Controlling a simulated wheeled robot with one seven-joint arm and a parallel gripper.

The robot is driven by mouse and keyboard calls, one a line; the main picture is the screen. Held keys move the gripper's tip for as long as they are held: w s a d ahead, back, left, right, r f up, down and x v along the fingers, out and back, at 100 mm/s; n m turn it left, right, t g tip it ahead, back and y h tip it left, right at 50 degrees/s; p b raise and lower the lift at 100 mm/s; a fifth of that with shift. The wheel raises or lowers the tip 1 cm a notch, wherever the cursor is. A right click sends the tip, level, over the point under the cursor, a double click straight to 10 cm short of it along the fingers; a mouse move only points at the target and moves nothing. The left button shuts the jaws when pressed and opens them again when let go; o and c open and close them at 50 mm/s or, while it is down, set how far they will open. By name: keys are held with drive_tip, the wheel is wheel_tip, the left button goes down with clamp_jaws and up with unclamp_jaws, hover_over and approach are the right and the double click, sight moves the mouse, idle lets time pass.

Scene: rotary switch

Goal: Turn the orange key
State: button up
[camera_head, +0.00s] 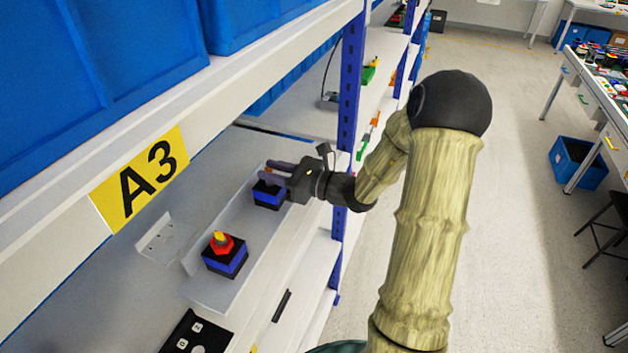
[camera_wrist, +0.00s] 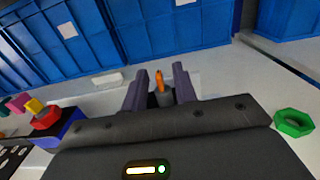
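The orange key (camera_wrist: 159,80) stands upright on a dark grey switch base in the wrist view, between my gripper's two purple fingers. My gripper (camera_wrist: 160,88) is open, with a visible gap on each side of the key. In the head view, my gripper (camera_head: 277,173) reaches from the right over a blue and black switch box (camera_head: 268,197) on the shelf. The fingers largely hide the key there, and I cannot tell from it whether they touch it.
A second blue switch box (camera_head: 225,262) with a red and yellow knob sits nearer on the same light tray (camera_head: 203,290). A green hexagonal piece (camera_wrist: 293,122) lies right in the wrist view. Blue bins (camera_wrist: 60,40) stand behind. A blue shelf post (camera_head: 347,110) rises beside my arm.

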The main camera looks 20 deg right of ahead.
drive_tip(key=b+v, duration=0.2)
drive_tip(key=v, duration=1.4)
drive_tip(key=shift+r, duration=0.1)
